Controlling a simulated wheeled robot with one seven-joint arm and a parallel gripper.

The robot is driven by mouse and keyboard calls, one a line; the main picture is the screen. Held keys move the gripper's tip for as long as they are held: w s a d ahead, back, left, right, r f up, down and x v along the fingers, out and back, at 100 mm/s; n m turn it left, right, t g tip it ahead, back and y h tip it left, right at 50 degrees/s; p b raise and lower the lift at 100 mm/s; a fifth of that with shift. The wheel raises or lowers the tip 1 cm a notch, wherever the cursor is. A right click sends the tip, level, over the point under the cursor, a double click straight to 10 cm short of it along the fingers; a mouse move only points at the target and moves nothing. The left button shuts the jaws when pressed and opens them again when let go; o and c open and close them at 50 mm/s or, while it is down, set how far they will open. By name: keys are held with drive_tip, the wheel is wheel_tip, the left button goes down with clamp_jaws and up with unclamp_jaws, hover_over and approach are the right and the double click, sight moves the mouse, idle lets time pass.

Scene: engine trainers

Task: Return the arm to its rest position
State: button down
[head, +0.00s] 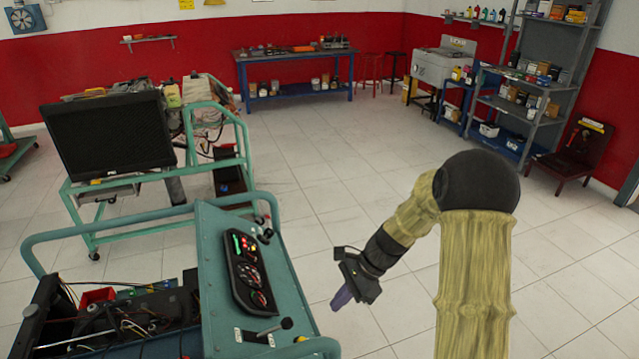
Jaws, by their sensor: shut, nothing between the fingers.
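My arm rises at the right of the head view in a yellowish sleeve and bends at a dark elbow. From there the forearm slopes down to the left. My gripper (342,298) hangs at its end, with its purple-grey fingers shut and nothing between them. It is over the floor, just right of the teal panel (215,255) of the near engine trainer, with a gap visible in the picture. The panel carries a dark gauge cluster (250,272) with lit red and green lamps, and a black lever (275,328) near its lower edge.
A second engine trainer with a black radiator (108,135) stands on a green frame behind. A blue workbench (292,55) is at the back wall. Grey shelves (545,85) and a brown chair (577,155) are at the right. The tiled floor (345,160) between is clear.

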drive_tip(key=s+d+r+n+t+h, duration=0.2)
drive_tip(key=s+d+r+n+h, duration=0.1)
drive_tip(key=s+n, duration=0.4)
drive_tip(key=s+d+r+n+t+h, duration=0.2)
drive_tip(key=s+d+r+n+h, duration=0.1)
drive_tip(key=n, duration=0.5)
drive_tip(key=s+d+r, duration=0.1)
drive_tip(key=s+r, duration=0.1)
drive_tip(key=s, duration=0.1)
drive_tip(key=shift+s+r+h, duration=0.35)
drive_tip(key=shift+h, duration=0.05)
drive_tip(key=shift+d, duration=0.1)
